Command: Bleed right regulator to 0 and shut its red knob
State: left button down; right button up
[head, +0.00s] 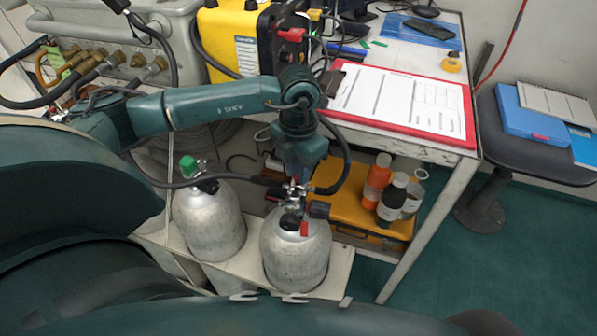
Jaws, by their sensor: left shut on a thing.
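Two grey air cylinders stand side by side: the left cylinder (208,225) with a green knob (188,165), and the right cylinder (296,262). The right regulator (292,195) sits at the top of the right cylinder, with a black hose running to it from the left. A black knob (319,210) sticks out to its right, and a small red part (304,229) shows below. My left gripper (297,182) points down from above and is shut at the right regulator. The arm and fittings hide the exact part held. My right gripper is not in view.
A table with a red clipboard (455,140) stands behind and right of the cylinders. Below it are a yellow case (345,213) and several bottles (376,177). A yellow unit (232,45) and a hose panel (110,60) stand behind. A stool (540,140) is at right.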

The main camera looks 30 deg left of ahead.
pick_arm(q)
jog(key=m+b, duration=0.2)
jog(key=m, duration=0.2)
jog(key=shift+f+m, duration=0.15)
jog(key=shift+m, duration=0.15)
jog(key=m+b, duration=0.1)
jog(key=m, duration=0.1)
jog(key=shift+m+b, duration=0.8)
jog(key=shift+m, duration=0.5)
jog(key=shift+m+b, duration=0.4)
jog(key=shift+m, duration=0.3)
jog(key=shift+m+b, duration=0.4)
jog(key=shift+m, duration=0.5)
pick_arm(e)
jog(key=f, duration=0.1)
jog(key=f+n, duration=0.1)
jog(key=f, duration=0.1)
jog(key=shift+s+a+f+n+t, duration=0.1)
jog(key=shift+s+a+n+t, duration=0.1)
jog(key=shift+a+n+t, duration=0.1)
pick_arm(q)
jog(key=shift+m, duration=0.3)
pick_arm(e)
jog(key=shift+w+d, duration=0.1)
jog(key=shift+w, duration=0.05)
